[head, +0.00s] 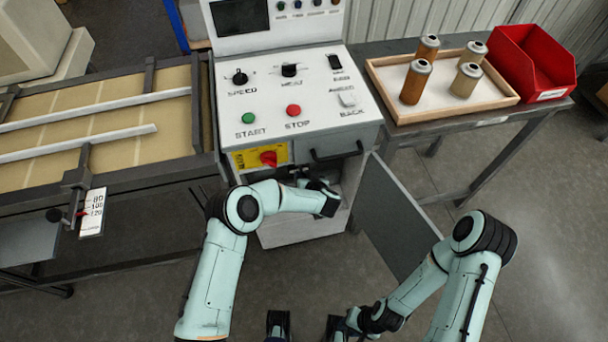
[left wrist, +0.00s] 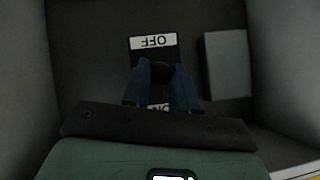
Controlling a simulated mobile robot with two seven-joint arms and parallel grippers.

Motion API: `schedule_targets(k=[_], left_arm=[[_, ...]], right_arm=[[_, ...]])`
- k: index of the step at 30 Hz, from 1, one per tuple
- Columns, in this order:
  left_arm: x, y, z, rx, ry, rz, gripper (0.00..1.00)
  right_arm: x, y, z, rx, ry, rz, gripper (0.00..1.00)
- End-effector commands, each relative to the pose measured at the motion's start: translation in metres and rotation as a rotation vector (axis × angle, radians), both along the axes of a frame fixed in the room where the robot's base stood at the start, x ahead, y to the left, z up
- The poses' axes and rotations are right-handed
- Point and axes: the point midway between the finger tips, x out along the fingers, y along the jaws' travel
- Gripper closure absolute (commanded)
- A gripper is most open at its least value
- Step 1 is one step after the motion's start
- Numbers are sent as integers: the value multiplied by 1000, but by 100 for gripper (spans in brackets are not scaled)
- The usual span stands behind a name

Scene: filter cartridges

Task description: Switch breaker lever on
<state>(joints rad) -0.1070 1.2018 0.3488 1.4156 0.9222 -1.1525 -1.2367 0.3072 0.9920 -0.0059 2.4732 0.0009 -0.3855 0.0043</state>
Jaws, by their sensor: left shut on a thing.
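The breaker lever (left wrist: 161,72) shows in the left wrist view as a dark knob between my left gripper's fingers. My left gripper (left wrist: 158,82) is shut on it. An upside-down OFF label (left wrist: 153,41) is above the knob in that picture, and a second label (left wrist: 158,107) is partly hidden between the fingers. The knob lies between the two labels. In the head view my left arm reaches into the open cabinet (head: 290,232) under the control console; the lever is not distinguishable there.
The grey cabinet door (head: 395,215) stands open to the right, near my right arm. A red rotary switch (head: 268,158) is on the console front. A conveyor (head: 110,122) is at left. A wooden tray (head: 440,110) with several cartridges and a red bin (head: 535,62) stand on the right table.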

Motion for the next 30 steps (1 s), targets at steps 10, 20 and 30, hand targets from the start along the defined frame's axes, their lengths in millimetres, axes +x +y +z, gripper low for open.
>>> schedule_targets(k=[10,20,30], left_arm=[[-1,0,-2,1,4,0,63],[0,0,0,0,1,0,48],[-34,-18,28,1,0,-6,48]], right_arm=[[0,0,0,0,-1,0,65],[0,0,0,0,-1,0,65],[1,0,2,0,-1,0,65]])
